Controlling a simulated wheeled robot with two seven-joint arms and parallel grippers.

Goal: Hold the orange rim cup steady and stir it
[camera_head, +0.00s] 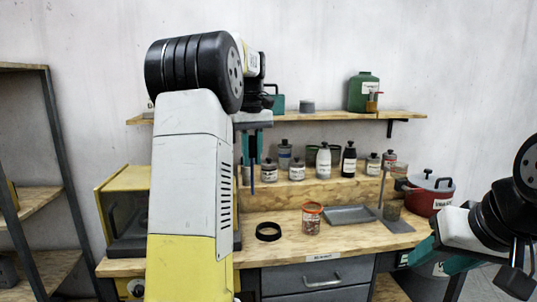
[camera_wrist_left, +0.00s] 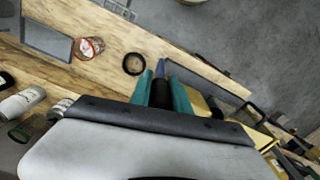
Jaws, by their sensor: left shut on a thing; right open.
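The orange-rim cup (camera_head: 312,222), clear with reddish contents, stands upright on the wooden bench. It also shows in the left wrist view (camera_wrist_left: 90,48). My left gripper (camera_head: 253,150) is shut on a dark-handled stirring tool with a blue end (camera_head: 252,176), and holds it pointing down above the bench, left of the cup and apart from it. In the left wrist view the blue tip (camera_wrist_left: 162,66) sticks out beyond the teal fingers (camera_wrist_left: 162,88). My right gripper (camera_head: 437,270) is open and empty in front of the bench at the right, away from the cup.
A black ring (camera_head: 268,232) lies left of the cup. A red pot (camera_head: 430,194) stands at the right end. Several bottles line the low ledge (camera_head: 340,186) behind.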

